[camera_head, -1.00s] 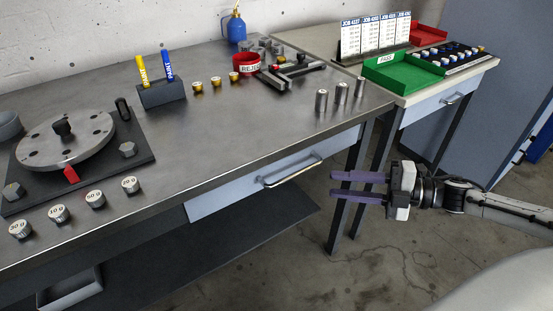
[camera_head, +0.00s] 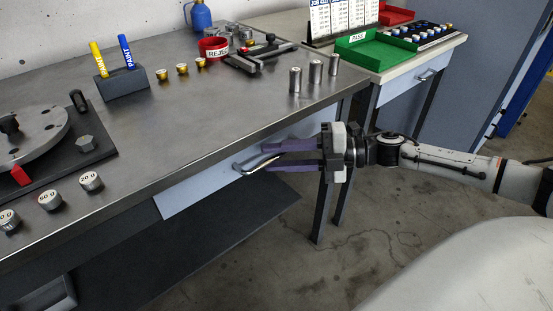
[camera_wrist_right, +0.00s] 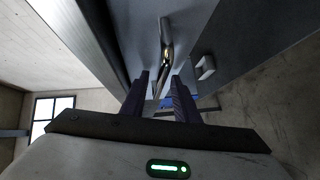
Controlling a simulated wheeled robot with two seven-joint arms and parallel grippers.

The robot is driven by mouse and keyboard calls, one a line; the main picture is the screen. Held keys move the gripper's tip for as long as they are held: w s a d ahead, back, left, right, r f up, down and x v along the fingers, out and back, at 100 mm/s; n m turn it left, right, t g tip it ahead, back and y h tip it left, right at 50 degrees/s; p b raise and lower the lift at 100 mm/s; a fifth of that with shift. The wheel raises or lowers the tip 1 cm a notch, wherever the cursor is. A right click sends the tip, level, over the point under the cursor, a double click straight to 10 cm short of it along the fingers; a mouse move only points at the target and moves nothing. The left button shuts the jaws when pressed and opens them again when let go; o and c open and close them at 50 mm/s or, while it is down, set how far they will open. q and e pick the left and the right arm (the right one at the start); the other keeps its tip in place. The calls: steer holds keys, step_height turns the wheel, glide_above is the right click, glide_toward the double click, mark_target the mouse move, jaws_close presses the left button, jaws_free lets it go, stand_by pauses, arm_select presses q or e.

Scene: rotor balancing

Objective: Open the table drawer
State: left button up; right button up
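The table drawer (camera_head: 190,190) is a pale blue-grey front under the steel worktop's front edge, and it looks closed. Its metal bar handle (camera_head: 243,168) is partly behind my fingers; it also shows in the right wrist view (camera_wrist_right: 166,42). My right gripper (camera_head: 268,156) has two purple fingers spread apart, pointing left at the handle's right part. In the right wrist view the gripper (camera_wrist_right: 158,88) is open, with the handle's near end lying in line with the gap between the fingers. I cannot tell whether a finger touches the handle. My left gripper is not in view.
The steel worktop (camera_head: 190,120) holds a rotor fixture (camera_head: 40,135), several weights, a pen block (camera_head: 122,84) and steel cylinders (camera_head: 315,71) near its right edge. A second table with a green tray (camera_head: 370,50) and its own drawer (camera_head: 400,86) stands at the right. A table leg (camera_head: 322,215) is below my gripper.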

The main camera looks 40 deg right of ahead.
steer(key=shift+w+a, duration=0.15)
jaws_close()
